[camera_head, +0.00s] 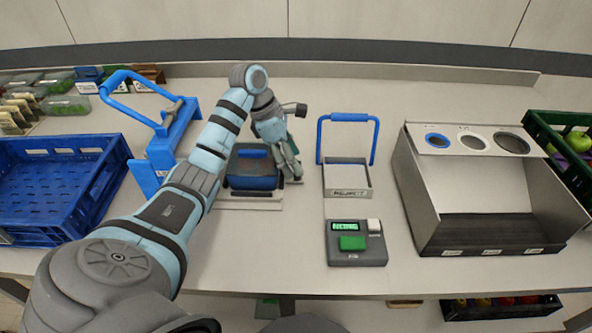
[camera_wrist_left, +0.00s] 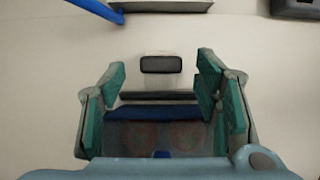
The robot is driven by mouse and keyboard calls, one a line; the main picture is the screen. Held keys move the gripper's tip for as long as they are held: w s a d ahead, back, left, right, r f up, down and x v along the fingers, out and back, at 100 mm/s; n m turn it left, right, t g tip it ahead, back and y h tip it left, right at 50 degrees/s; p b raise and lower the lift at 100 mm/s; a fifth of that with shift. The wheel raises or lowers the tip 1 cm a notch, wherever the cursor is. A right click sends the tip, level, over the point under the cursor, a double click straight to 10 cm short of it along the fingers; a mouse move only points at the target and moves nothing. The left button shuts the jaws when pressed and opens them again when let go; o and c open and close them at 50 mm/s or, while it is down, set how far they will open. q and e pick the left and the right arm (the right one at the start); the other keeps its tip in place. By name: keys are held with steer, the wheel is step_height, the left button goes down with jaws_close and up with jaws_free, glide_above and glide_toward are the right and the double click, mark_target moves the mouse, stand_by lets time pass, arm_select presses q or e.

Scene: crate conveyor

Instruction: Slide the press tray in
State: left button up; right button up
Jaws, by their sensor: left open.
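A pale tab with a dark pad (camera_wrist_left: 161,64) sits beyond that edge. My left gripper (camera_head: 286,165) is at the tray's right side; its green-padded fingers also show in the left wrist view (camera_wrist_left: 162,84), spread apart with nothing clamped. My arm hides part of the press and tray. My right gripper is not seen.
A blue crate (camera_head: 118,180) stands at the left. A large metal bin (camera_head: 575,222) and green crate (camera_head: 536,125) stand farther right.

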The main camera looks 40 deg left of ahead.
arm_select(q)
steer(key=shift+x, duration=0.9)
steer(key=shift+d+r, duration=0.1)
steer(key=shift+c, duration=0.4)
